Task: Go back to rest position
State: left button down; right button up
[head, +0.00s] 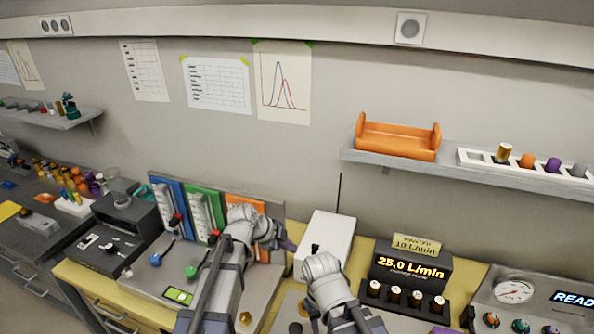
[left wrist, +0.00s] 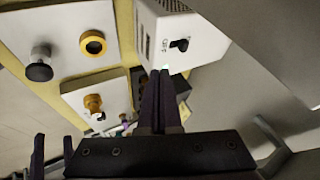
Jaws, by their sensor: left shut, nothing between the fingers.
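My left gripper (head: 287,244) is in front of the colored binders, just left of the white box (head: 330,232). In the left wrist view its two dark fingers (left wrist: 160,95) are together with nothing between them. The same white box (left wrist: 180,30) with a black switch (left wrist: 179,44) lies just beyond the fingertips. I cannot tell whether they touch it. My right arm (head: 325,278) is bent in front of the white box, and its fingers do not show.
A flow display (head: 412,268) reading 25.0 L/min stands to the right, above a row of vials. A grey panel (head: 165,275) with knobs lies left. An orange tray (head: 397,140) and a white rack (head: 470,160) sit on the wall shelf. A gauge panel (head: 545,290) is far right.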

pick_arm(q)
jog(key=s+a+f+n+g+y, duration=0.1)
jog(key=s+f+n+g+y, duration=0.1)
jog(key=s+n, duration=0.6)
jog(key=s+a+f+n+g+y, duration=0.1)
jog(key=s+n+y, duration=0.4)
jog(key=s, duration=0.9)
jog(key=f+n+g, duration=0.1)
jog(key=n, duration=0.2)
jog(key=shift+s+a+f+y, duration=0.2)
jog(key=shift+s+y, duration=0.1)
jog(key=shift+s, duration=0.05)
